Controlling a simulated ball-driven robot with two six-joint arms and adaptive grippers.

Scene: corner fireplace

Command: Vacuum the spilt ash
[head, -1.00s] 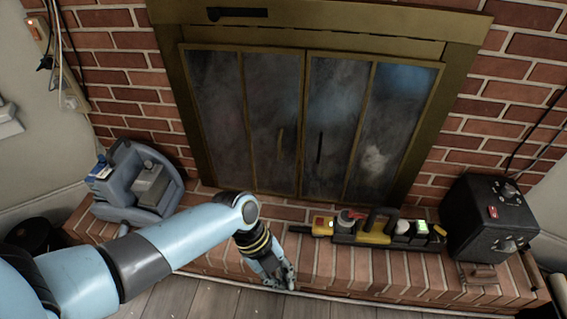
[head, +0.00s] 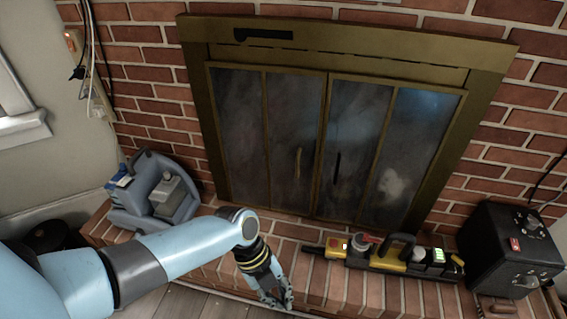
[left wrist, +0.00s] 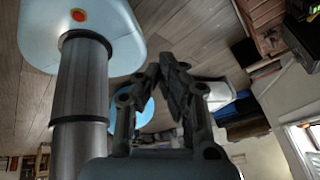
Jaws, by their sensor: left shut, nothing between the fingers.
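A yellow and black handheld tool (head: 388,258) with a black handle, perhaps a vacuum, lies along the brick hearth right of centre in the head view. A blue-grey machine (head: 155,193) with a looped handle stands on the hearth's left end; it may be a vacuum too. I cannot make out any spilt ash. My left gripper (head: 279,302) is at the hearth's front edge, below and left of the yellow tool and apart from it. In the left wrist view its fingers (left wrist: 166,66) meet at the tips with nothing between them. My right gripper is not in view.
The glass-doored fireplace (head: 322,150) is shut behind the brick hearth (head: 330,290). A black box (head: 508,250) with knobs stands at the hearth's right end. Cables hang on the left wall.

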